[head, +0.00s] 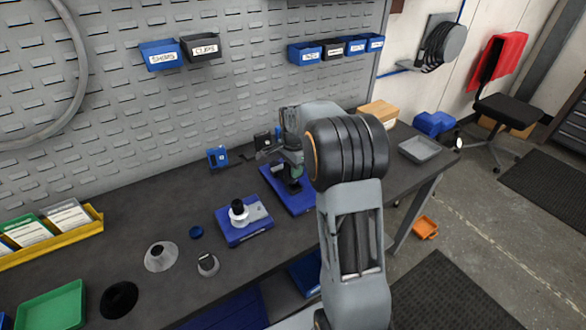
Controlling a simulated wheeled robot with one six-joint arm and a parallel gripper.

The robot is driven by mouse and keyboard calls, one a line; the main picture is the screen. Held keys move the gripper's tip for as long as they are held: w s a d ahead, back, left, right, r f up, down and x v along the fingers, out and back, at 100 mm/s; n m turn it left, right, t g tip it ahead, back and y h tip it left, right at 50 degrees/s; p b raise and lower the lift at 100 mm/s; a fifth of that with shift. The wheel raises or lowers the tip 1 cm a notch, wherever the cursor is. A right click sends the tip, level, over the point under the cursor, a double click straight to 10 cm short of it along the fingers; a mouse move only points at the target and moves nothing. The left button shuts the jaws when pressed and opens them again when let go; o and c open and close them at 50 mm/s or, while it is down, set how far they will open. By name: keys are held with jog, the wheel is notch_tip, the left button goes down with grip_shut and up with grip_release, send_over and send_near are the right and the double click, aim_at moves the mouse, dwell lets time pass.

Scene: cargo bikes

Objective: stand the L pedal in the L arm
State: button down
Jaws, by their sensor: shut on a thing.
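My gripper (293,178) is small in the head view, over a blue base (275,184) in the middle of the bench. It is shut on a small dark part, which seems to be the L pedal (294,187); its label is too small to read. The part is upright, low over the base, and partly hidden by the fingers. I cannot tell whether it touches anything below. The L arm cannot be made out; it may be hidden under the gripper. A second blue base (235,238) stands nearer and to the left, carrying a white and black upright part (239,211).
A silver cone (161,256), a small grey part (207,264), a dark blue cap (197,232) and a black disc (119,299) lie at the left. A blue box (217,156) stands behind. A grey tray (420,149) is at the right. My arm hides the bench right of the gripper.

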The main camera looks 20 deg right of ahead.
jog(key=shift+f, duration=0.5)
dwell(0.4)
jog(key=c, duration=0.9)
grip_release()
notch_tip(320, 180, up, 14)
jog(key=shift+f, duration=0.1)
